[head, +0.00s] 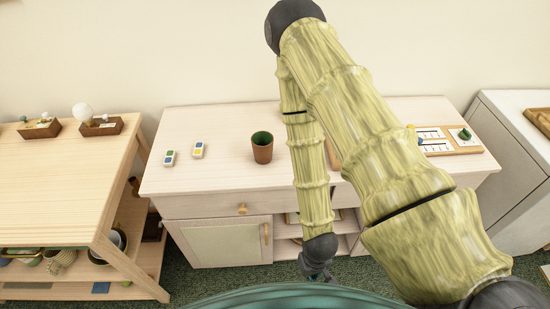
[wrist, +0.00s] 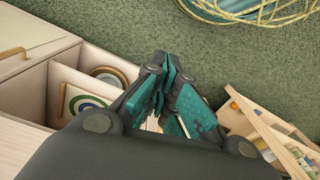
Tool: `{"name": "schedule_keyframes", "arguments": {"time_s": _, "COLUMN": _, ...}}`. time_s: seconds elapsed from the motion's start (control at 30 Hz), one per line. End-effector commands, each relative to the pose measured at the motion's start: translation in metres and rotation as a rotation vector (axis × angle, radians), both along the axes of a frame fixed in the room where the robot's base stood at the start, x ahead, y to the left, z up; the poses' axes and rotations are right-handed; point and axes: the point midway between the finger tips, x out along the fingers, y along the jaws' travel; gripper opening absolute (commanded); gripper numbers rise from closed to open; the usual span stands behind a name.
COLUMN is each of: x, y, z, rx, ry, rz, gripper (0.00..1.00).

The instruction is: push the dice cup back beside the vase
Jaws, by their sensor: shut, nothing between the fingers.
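A brown cup with a green inside, which looks like the dice cup (head: 262,152), stands upright on the pale wooden cabinet top (head: 220,180), left of my arm. I cannot make out a vase; my arm covers part of the cabinet top. My gripper (head: 317,275) hangs low in front of the cabinet, well below its top and apart from the cup. In the wrist view my gripper (wrist: 172,75) has its teal fingers shut and empty. The wrist view does not show the cup.
Two small white blocks with coloured squares (head: 198,150) (head: 169,158) lie left of the cup. A game board (head: 455,151) lies on the right end. A wooden table (head: 60,185) with small trays stands at left. A white cabinet (head: 500,130) stands at right.

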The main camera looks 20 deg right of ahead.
Motion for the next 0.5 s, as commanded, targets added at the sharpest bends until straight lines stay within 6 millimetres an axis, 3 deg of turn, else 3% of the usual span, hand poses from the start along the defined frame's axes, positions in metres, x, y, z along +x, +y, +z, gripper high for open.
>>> {"name": "schedule_keyframes", "arguments": {"time_s": 0.1, "x": 0.047, "y": 0.005, "z": 0.015, "rx": 0.004, "ry": -0.011, "rz": -0.02, "gripper": 0.0}}
{"name": "schedule_keyframes", "arguments": {"time_s": 0.27, "x": 0.105, "y": 0.012, "z": 0.043, "rx": 0.007, "ry": -0.011, "rz": -0.056, "gripper": 0.0}}
{"name": "schedule_keyframes", "arguments": {"time_s": 0.5, "x": 0.185, "y": 0.022, "z": 0.106, "rx": 0.007, "ry": -0.009, "rz": -0.113, "gripper": 0.0}}
